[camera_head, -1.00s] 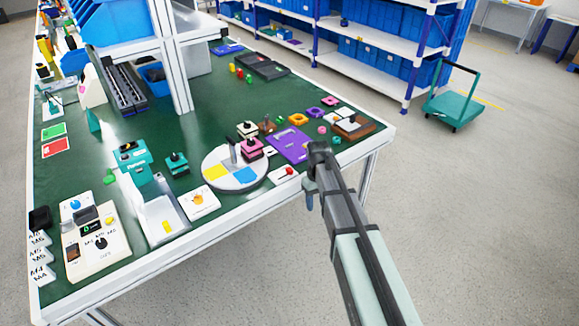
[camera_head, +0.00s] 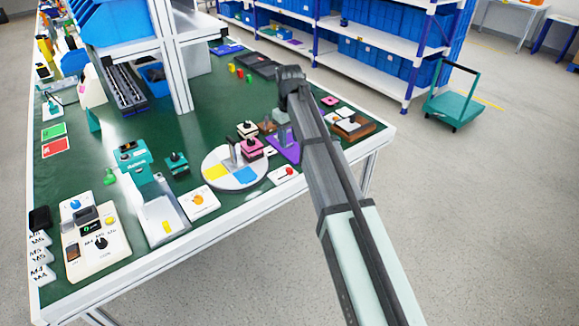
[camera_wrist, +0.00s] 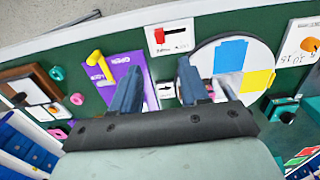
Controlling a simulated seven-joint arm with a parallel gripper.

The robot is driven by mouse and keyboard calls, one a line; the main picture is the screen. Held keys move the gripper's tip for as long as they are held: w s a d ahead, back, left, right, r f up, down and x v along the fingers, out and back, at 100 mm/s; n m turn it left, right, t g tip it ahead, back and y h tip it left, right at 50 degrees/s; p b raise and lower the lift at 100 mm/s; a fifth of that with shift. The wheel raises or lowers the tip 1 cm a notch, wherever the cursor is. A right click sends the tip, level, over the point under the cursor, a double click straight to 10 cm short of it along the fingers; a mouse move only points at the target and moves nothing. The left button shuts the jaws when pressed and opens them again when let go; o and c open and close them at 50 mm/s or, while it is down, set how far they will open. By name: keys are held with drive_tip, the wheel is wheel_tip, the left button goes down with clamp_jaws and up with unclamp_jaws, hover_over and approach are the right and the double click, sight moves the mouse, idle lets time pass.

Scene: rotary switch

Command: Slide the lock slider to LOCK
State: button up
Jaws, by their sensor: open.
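A small white plate (camera_head: 284,175) with a red slider block (camera_head: 290,171) lies near the table's front edge, right of the round turntable. I take it as the lock slider; its lettering is too small to read. In the wrist view the plate (camera_wrist: 187,47) is at top middle, with the red block (camera_wrist: 159,36) at the left of a black slot. My gripper (camera_wrist: 160,82) is open and empty, its two fingers apart below the plate in that view. In the head view my gripper (camera_head: 282,118) hangs over the table behind the plate, partly hiding a purple panel.
The turntable (camera_head: 237,182) carries pink and white parts. A white plate with an orange knob (camera_head: 199,200) lies left of it. Green table surface (camera_head: 215,110) is bare farther back.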

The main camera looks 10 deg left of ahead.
sight(290, 169)
wheel_tip(290, 169, down, 13)
drive_tip(key=shift+r, duration=0.2)
idle(0.3)
clamp_jaws()
idle(0.4)
